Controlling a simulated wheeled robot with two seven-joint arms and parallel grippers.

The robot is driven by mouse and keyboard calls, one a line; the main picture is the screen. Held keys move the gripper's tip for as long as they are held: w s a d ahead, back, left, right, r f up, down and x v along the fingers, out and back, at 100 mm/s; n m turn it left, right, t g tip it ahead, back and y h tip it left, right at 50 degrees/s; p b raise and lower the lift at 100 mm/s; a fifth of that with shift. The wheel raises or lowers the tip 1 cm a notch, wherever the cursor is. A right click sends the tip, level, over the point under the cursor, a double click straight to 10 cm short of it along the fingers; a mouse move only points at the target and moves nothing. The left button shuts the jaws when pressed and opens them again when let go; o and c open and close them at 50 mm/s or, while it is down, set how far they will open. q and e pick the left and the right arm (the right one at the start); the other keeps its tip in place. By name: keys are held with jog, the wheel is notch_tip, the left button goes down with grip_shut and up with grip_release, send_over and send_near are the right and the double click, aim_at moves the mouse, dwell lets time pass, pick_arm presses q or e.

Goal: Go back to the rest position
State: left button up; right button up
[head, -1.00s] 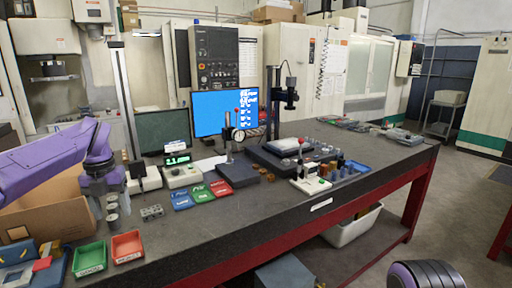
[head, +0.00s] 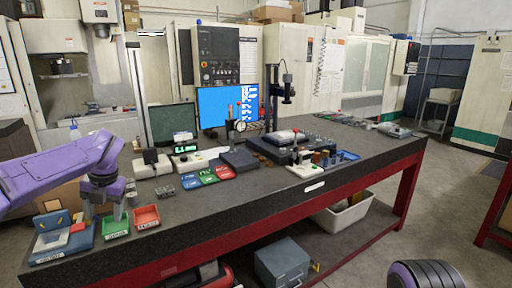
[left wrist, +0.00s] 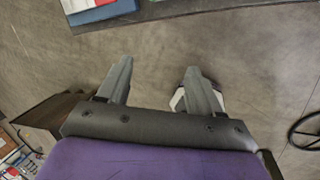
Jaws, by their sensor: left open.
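My left gripper (head: 104,207) is open and empty, pointing down at the left end of the bench. The bench edge lies beyond the fingertips, so the gripper is in front of the bench. My right gripper is not in view.
The dark bench top (head: 250,195) holds a red tray (head: 147,217), a small grey block (head: 165,191), coloured trays (head: 207,176), a dial gauge stand (head: 238,155) and monitors. A grey box (head: 282,262) and white bin (head: 343,214) are below.

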pick_arm(q)
jog(key=s+d+f+m+t+y, duration=0.2)
jog(key=s+f+m+t, duration=0.1)
jog(key=f+m, duration=0.5)
jog(key=s+d+f+m+t+y+b, duration=0.1)
jog(key=s+d+f+m+t, duration=0.1)
jog(key=f+m, duration=0.6)
jog(key=s+d+f+m+t+y, duration=0.2)
jog(key=s+f+m+t, duration=0.15)
jog(key=f, duration=0.85)
jog(key=s+d+f+m+g+h, duration=0.1)
jog(key=s+f+m, duration=0.3)
jog(key=s, duration=0.6)
jog(key=s+d+f+m+g+h, duration=0.1)
jog(key=s+f+m+g+h, duration=0.1)
jog(key=s+f, duration=0.4)
jog(key=s+d+f+m+g+h+b, duration=0.1)
jog(key=s+f+m, duration=0.4)
jog(key=s, duration=1)
jog(key=shift+s+d+m+g+h, duration=0.25)
jog(key=shift+d+m+g+h, duration=0.3)
jog(key=shift+g, duration=0.4)
